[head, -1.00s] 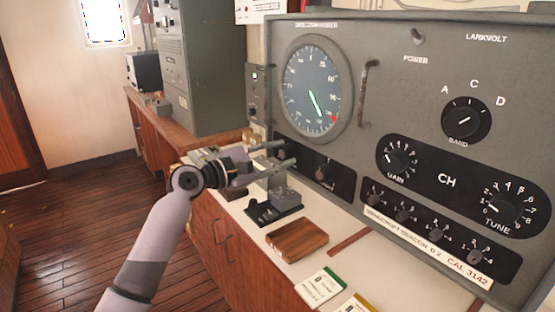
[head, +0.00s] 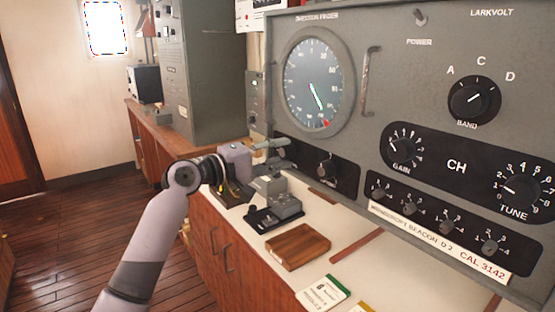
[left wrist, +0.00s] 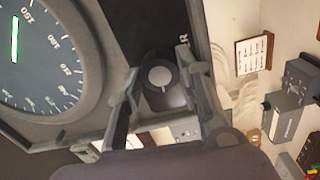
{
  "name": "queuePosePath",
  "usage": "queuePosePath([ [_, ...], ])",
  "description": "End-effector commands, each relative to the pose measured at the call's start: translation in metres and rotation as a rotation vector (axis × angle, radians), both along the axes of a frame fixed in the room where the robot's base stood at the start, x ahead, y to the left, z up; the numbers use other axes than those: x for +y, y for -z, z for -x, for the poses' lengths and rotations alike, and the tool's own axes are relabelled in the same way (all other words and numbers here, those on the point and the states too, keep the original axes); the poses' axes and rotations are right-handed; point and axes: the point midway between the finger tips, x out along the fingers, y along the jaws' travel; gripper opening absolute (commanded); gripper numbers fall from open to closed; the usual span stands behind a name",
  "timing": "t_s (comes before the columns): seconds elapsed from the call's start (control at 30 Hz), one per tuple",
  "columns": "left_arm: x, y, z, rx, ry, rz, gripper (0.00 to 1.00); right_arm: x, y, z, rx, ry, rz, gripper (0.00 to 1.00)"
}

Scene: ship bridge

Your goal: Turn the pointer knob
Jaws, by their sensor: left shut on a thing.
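The pointer knob (left wrist: 160,75) shows in the left wrist view as a dark round knob with a pale cap, on the black strip below the large round dial. My left gripper (left wrist: 155,88) has a finger on either side of it and is shut on it. In the head view my left gripper (head: 272,150) reaches the left end of that strip and hides most of the knob. The dial (head: 318,82) has a green needle pointing down and slightly right, near a red mark. My right gripper is not in view.
Another knob (head: 327,169) sits to the right on the same strip. A metal handle (head: 371,82) stands out beside the dial. BAND, GAIN and TUNE knobs are farther right.

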Motion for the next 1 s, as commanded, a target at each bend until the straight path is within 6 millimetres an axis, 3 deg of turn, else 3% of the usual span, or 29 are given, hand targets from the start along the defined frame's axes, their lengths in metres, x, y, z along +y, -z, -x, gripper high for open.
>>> queuePosePath([
  [0.73,-0.0009,0.0042,0.0002,-0.062,0.003,-0.056,0.05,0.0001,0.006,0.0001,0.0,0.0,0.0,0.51],
  [0.77,-0.0009,0.0042,0.0002,-0.062,0.003,-0.056,0.35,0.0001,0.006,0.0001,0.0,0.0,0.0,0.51],
  [1.0,-0.0004,0.0025,0.0,-0.064,0.001,-0.053,0.51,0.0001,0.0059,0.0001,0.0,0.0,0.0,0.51],
])
